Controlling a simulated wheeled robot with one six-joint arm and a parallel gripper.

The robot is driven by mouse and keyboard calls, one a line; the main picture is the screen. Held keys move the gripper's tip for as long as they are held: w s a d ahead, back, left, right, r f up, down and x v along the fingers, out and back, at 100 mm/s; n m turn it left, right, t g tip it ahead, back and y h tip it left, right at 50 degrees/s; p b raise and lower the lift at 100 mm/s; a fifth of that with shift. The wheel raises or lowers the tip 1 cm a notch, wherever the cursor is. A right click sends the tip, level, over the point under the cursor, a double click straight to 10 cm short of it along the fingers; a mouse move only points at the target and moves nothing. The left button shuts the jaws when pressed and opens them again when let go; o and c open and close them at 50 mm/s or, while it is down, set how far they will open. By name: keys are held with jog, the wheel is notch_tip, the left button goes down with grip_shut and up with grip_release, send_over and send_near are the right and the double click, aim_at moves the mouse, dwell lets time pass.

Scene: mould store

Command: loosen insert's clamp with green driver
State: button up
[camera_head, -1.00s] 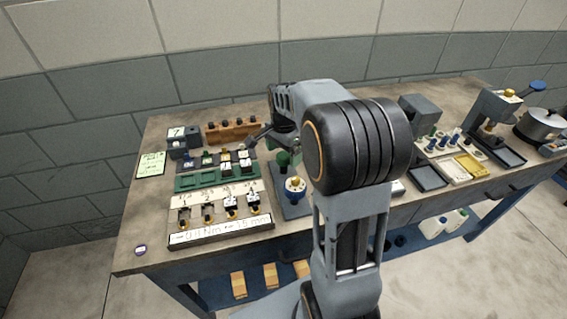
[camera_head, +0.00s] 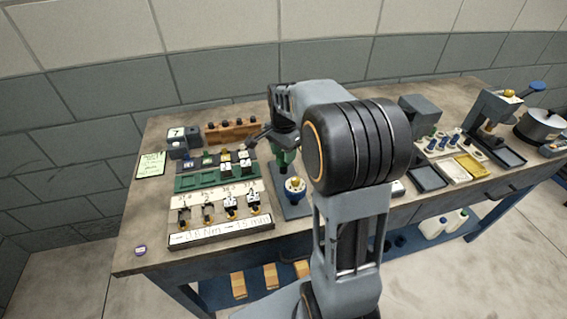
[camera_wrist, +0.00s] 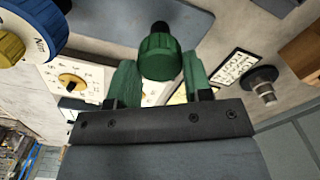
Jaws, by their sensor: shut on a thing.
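The green driver (camera_wrist: 158,58) is between the two green fingers of my gripper (camera_wrist: 158,80) in the wrist view, with its dark tip beyond them. My gripper is shut on it. In the head view my gripper (camera_head: 284,150) is low over the grey plate at the bench's middle, partly hidden by my arm. A blue and yellow dial (camera_head: 294,188) stands just in front of it; it also shows at top left in the wrist view (camera_wrist: 40,28). White blocks with dark knobs sit in numbered places (camera_head: 231,207) at left. I cannot tell which is the insert.
A label strip (camera_head: 215,236) marked in Nm and mm runs along the front. A green tray (camera_head: 190,184), a wooden rack (camera_head: 213,135) and a note (camera_head: 151,164) lie at left. A pot (camera_head: 540,122) and a press (camera_head: 490,112) stand at far right.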

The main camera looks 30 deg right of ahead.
aim_at(283, 155)
jog(key=shift+r, duration=0.15)
jog(key=shift+r+p, duration=1.55)
jog(key=shift+r, duration=0.1)
